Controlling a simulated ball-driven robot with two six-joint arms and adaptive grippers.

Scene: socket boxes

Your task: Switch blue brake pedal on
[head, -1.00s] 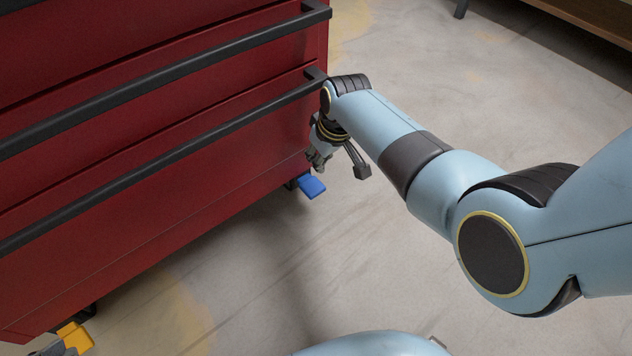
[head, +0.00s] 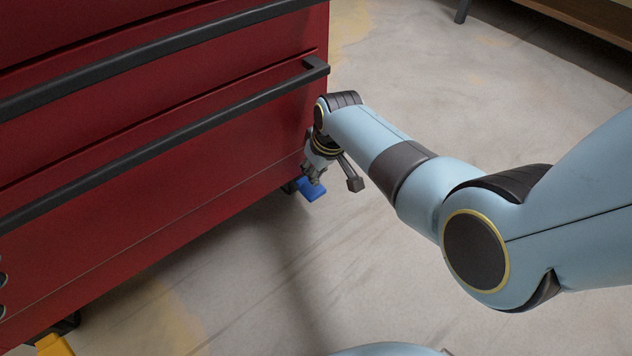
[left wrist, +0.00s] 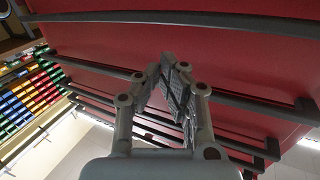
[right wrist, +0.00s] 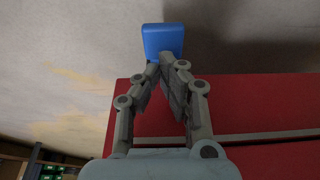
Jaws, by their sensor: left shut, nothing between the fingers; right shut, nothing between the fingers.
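The blue brake pedal (head: 311,189) sticks out low at the right end of the red tool cabinet (head: 190,185), just above the floor. In the right wrist view the blue pedal (right wrist: 163,40) lies right at the fingertips. My right gripper (head: 314,178) is shut and empty, over the pedal and partly hiding it. The fingertips (right wrist: 165,62) overlap the pedal's edge in the right wrist view; I cannot tell if they touch it. My left gripper (left wrist: 170,62) is shut and empty in front of the cabinet's bars; it does not show in the head view.
A yellow pedal (head: 53,345) is at the cabinet's other lower corner. Black handle bars (head: 170,140) run along the cabinet front. The floor (head: 400,290) on the right is clear. Shelves of coloured bins (left wrist: 30,95) show in the left wrist view.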

